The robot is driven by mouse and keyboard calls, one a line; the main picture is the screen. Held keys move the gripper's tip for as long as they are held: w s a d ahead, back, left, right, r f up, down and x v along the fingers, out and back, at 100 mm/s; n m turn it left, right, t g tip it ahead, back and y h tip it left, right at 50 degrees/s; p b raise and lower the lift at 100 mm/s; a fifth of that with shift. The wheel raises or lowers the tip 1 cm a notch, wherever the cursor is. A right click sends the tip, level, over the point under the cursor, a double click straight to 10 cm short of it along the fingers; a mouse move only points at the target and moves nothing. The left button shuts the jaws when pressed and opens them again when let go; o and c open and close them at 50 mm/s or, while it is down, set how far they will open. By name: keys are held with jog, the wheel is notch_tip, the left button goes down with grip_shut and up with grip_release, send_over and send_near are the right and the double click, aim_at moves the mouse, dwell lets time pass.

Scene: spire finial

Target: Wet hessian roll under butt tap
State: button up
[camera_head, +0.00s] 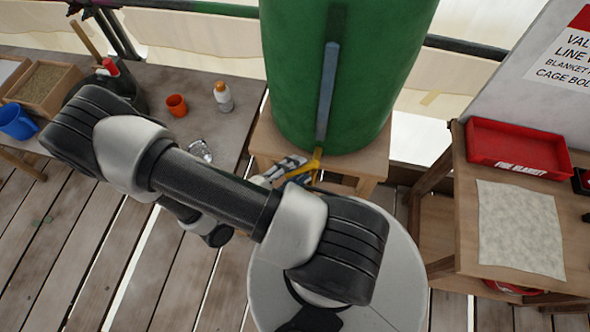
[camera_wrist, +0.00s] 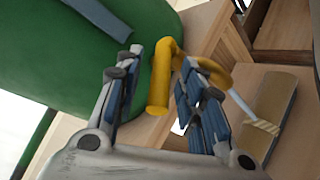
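The large green butt (camera_head: 345,70) stands on a wooden stand (camera_head: 262,140). Its yellow tap (camera_head: 316,162) is at the front base, and shows in the wrist view (camera_wrist: 159,85). My gripper (camera_head: 285,172) is at the tap. In the wrist view (camera_wrist: 163,75) its blue-padded fingers are apart, with a yellow tap part between them and gaps visible. A tan roll (camera_wrist: 274,108), seemingly the hessian, lies on wood below the tap's curved end. A thin pale streak, apparently water, runs from that end to the roll. The roll is hidden in the head view.
A bench at left holds an orange cup (camera_head: 177,105), a white bottle with orange cap (camera_head: 223,96) and a blue cup (camera_head: 16,121). A table at right holds a red fire blanket tray (camera_head: 517,148) and a pale cloth (camera_head: 520,230).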

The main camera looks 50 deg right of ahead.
jog(key=v, duration=1.2)
jog(key=shift+r, duration=0.15)
dwell(0.8)
jog(key=w+d+r+m+y+b, duration=0.1)
jog(key=d+r+m+y, duration=0.6)
jog(key=m, duration=0.7)
jog(key=w+d+r+m+y+b, duration=0.15)
jog(key=d+r+m+y, duration=0.45)
jog(key=r+m+y, duration=0.6)
jog(key=s+f+h+b, duration=0.1)
jog(key=f+b, duration=0.1)
jog(key=f, duration=0.4)
jog(key=s+a+f+m+b, duration=0.1)
jog(key=f, duration=0.6)
jog(key=s+f+m+h+b, duration=0.1)
jog(key=f+b, duration=0.1)
jog(key=f, duration=0.4)
jog(key=shift+a+f+g+h+b, duration=0.15)
jog(key=shift+a+g+h+b, duration=0.15)
